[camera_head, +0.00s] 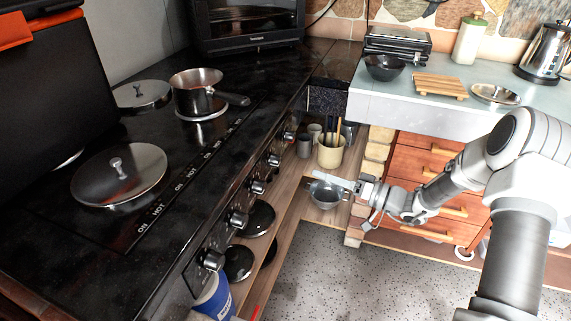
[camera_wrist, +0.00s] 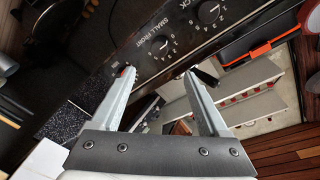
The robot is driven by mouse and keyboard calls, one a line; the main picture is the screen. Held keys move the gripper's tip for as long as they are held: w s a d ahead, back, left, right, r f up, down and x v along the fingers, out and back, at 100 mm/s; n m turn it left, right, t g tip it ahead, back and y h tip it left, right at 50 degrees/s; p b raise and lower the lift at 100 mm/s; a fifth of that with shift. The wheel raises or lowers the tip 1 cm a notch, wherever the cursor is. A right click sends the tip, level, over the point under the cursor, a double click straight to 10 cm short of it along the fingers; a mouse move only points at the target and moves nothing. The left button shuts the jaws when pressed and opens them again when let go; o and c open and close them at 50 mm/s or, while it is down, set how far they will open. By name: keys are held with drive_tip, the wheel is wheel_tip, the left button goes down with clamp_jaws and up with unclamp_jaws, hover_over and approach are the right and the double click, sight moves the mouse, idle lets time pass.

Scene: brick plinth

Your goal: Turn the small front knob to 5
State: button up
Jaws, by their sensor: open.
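The small front knob (camera_wrist: 159,45) is a dark round dial on the black stove panel in the wrist view. White numbers and the words SMALL FRONT are printed beside it. Its exact setting is too small to read. My gripper (camera_wrist: 159,73) is open and empty, its two fingers spread below the dial in the picture, with no visible contact. In the head view my gripper (camera_head: 335,182) is to the right of the row of stove knobs, apart from them. I cannot tell there which knob is the small front one.
Another dial (camera_wrist: 208,12) sits farther along the panel. The black stove top (camera_head: 150,230) carries a saucepan (camera_head: 190,88) and a round lid (camera_head: 118,172). Grey floor is clear in front.

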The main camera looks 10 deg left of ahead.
sight(280, 161)
drive_tip(key=b+x, duration=0.1)
drive_tip(key=x, duration=1.1)
drive_tip(key=shift+w+a, duration=0.1)
drive_tip(key=shift+a, duration=0.1)
clamp_jaws()
